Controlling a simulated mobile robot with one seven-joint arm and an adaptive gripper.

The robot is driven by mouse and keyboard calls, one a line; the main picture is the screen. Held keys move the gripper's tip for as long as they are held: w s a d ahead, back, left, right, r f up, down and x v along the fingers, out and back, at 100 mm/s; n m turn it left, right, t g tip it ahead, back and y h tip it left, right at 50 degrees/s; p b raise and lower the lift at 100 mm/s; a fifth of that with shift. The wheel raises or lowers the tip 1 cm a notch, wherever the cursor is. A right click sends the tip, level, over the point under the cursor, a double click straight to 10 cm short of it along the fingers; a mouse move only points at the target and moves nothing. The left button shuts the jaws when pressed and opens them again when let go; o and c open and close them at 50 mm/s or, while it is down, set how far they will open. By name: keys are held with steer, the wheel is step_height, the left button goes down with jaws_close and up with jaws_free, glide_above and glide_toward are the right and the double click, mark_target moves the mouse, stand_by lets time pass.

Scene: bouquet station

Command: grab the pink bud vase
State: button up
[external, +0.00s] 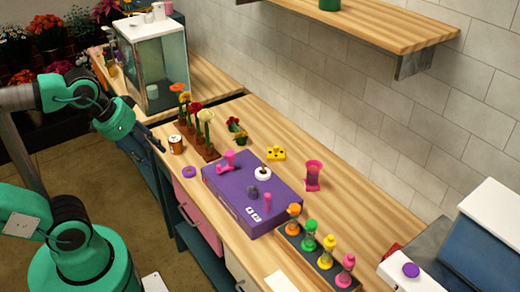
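A pink, vase-shaped piece with a flared top (313,174) stands upright on the wooden counter, just right of the purple box. It looks like the pink bud vase. Another small pink piece (346,271) stands at the near end of a dark rack, beside yellow, green and orange ones. My gripper (158,146) is at the counter's left edge, left of the flower rack and well away from both pink pieces. It is small and dark here, and I cannot make out whether its fingers are apart. I see nothing clearly held in it.
The purple box (240,207) carries a pink stamp-like piece (228,160) and a white roll (262,173). A brown rack (206,150) of flowers stands between my gripper and the box. A shelf (360,27) overhangs the back. Counter right of the pink vase is clear.

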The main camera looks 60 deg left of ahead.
steer(key=o, duration=0.4)
steer(key=shift+w+r, duration=0.1)
steer(key=w+d+r+g+p, duration=0.1)
steer(key=w+d+r+p, duration=0.1)
steer(key=w, duration=0.7)
steer(key=w+d+r+g+p, duration=0.1)
steer(key=w+d+r+p, duration=0.1)
steer(key=w, duration=0.7)
steer(key=w+d+r+g+p, duration=0.1)
steer(key=w+r+p, duration=0.15)
steer(key=w, duration=0.65)
steer(key=w+d+f+g+p, duration=0.1)
steer(key=w+d+f+p, duration=0.1)
steer(key=w+f, duration=0.3)
steer(key=w+d+f+p, duration=0.1)
steer(key=w+d+f, duration=0.3)
steer(key=w, duration=0.7)
steer(key=w+d+f+g+p, duration=0.1)
steer(key=w+d+f, duration=0.3)
steer(key=w+f, duration=0.4)
steer(key=shift+w+f+m+g+p, duration=0.1)
steer(key=shift+m+g+p, duration=0.25)
steer(key=shift+p, duration=0.5)
